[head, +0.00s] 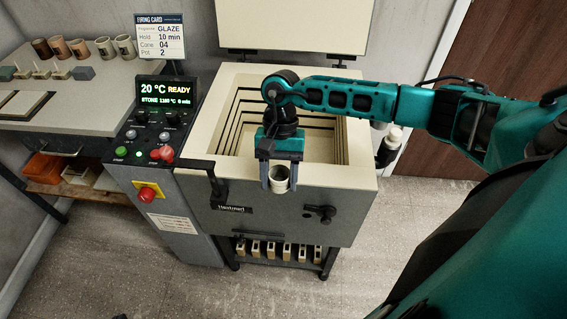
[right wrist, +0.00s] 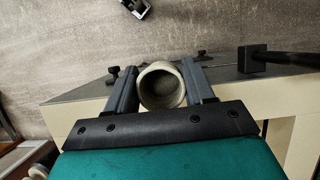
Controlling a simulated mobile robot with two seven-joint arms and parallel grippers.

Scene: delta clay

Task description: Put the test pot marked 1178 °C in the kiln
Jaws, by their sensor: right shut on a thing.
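My right gripper (head: 278,178) is shut on a small pale pot (head: 280,184), its fingers on either side. In the right wrist view the round mouth of the pot (right wrist: 162,88) shows between the fingers (right wrist: 162,84). No marking on it can be read. In the head view the pot appears over the front rim of the kiln (head: 345,174), outside the chamber opening. The kiln is open, with stepped pale walls inside; my arm hides part of the chamber. My left gripper is not seen.
The raised lid (head: 290,28) stands behind the kiln. The control panel (head: 155,130) reads 20 °C READY. Several cups (head: 79,48) stand on the left bench (head: 60,112). A black handle (head: 216,185) juts at the kiln's front left.

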